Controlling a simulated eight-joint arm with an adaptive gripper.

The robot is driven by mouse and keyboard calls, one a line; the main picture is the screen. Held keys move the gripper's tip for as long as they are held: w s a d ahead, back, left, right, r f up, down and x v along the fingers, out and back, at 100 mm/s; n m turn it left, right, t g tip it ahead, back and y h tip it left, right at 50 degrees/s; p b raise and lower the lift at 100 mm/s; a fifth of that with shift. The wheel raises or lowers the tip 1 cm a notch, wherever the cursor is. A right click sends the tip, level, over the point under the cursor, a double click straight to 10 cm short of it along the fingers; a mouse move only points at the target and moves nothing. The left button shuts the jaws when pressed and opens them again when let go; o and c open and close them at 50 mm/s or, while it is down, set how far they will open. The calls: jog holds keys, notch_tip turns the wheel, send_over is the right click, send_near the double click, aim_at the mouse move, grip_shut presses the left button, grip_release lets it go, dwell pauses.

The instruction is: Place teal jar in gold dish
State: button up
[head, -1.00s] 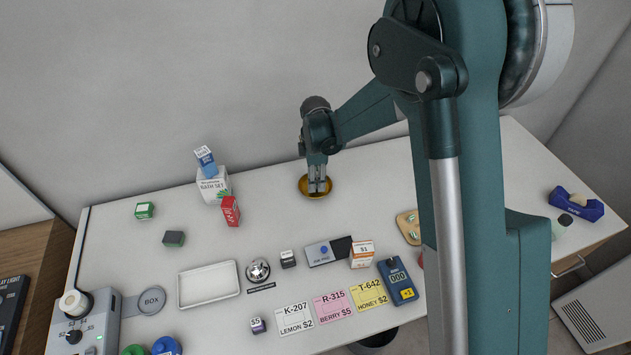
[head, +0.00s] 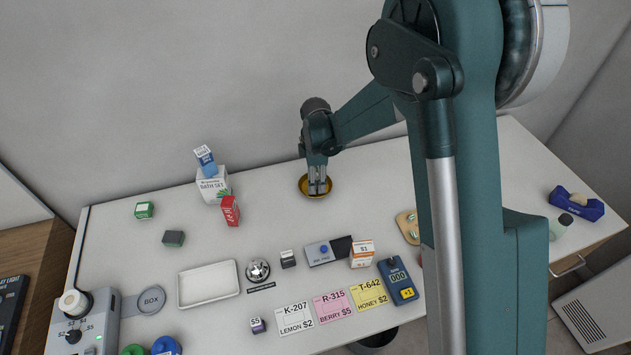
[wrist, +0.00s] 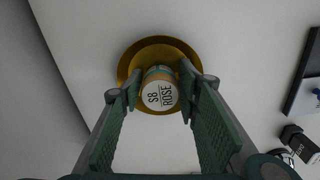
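The jar (wrist: 160,94) has a pale lid reading "S8 ROSE", with a little teal and tan showing on its side. It stands within the gold dish (wrist: 128,68) in the wrist view. The gold dish also shows at the back of the counter in the head view (head: 303,187). My gripper (head: 317,191) is low over the dish, pointing down. In the wrist view its two green-padded fingers (wrist: 160,88) stand either side of the jar, slightly spread and very close to it. In the head view the jar is hidden by the fingers.
A white tray (head: 181,291) and a bell (head: 257,271) stand front left of the dish. A red carton (head: 230,211) and a white box (head: 213,186) are to its left. An orange-white carton (head: 362,254) is in front. The counter right around the dish is clear.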

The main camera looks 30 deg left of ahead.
aim_at(317, 177)
jog(key=shift+r, duration=0.15)
notch_tip(317, 177, up, 12)
dwell(0.6)
dwell(0.6)
jog(key=s+d+r+m+t, duration=0.1)
jog(key=d+r+m, duration=0.4)
jog(key=d, duration=0.6)
jog(key=s+d+r+m+t+y, duration=0.1)
jog(key=d+r+m, duration=0.2)
jog(key=d+r, duration=0.65)
jog(key=s+d+r+m+t, duration=0.1)
jog(key=d+r+m, duration=0.3)
jog(key=d, duration=0.9)
jog(key=s+d+m+t, duration=0.2)
jog(key=s+d+m, duration=0.4)
jog(key=s+d, duration=0.3)
jog(key=s+d+m+t+h, duration=0.1)
jog(key=s+d+m, duration=0.6)
jog(key=d, duration=0.8)
jog(key=shift+s+d+t, duration=0.2)
jog(key=shift+s+t, duration=0.4)
jog(key=shift+s, duration=0.55)
